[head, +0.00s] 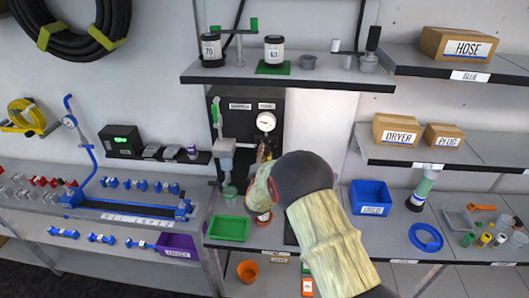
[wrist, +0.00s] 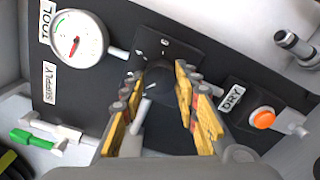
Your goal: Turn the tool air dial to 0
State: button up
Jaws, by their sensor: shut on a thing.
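The tool air dial (wrist: 158,88) is a black knob on a black square plate with small white marks, in the wrist view. My gripper (wrist: 158,76) has its yellow-padded fingers on either side of the knob, shut on it. The fingers and shadow hide part of the knob, and I cannot read its setting. A round white gauge with a red needle (wrist: 78,38) sits left of the plate, next to a TOOL label (wrist: 45,22). In the head view my arm covers the dial; the gauge (head: 266,122) shows above it on the black panel (head: 238,103).
In the wrist view, an orange button (wrist: 263,118) and a DRY label (wrist: 232,98) lie right of the dial. A green-handled valve (wrist: 32,138) is at lower left. In the head view, a shelf (head: 300,77) overhangs the panel, and a green tray (head: 228,228) stands below.

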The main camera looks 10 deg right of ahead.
jog(key=n+p, duration=0.1)
jog(key=n, duration=0.3)
jog(key=shift+f+n, duration=0.15)
jog(key=shift+n, duration=0.25)
dwell(0.4)
jog(key=o, duration=1.2)
jog(key=shift+c, duration=0.2)
jog(key=shift+s, duration=0.1)
jog(key=v, duration=1.1)
jog(key=shift+s, duration=0.35)
jog(key=shift+a, duration=0.15)
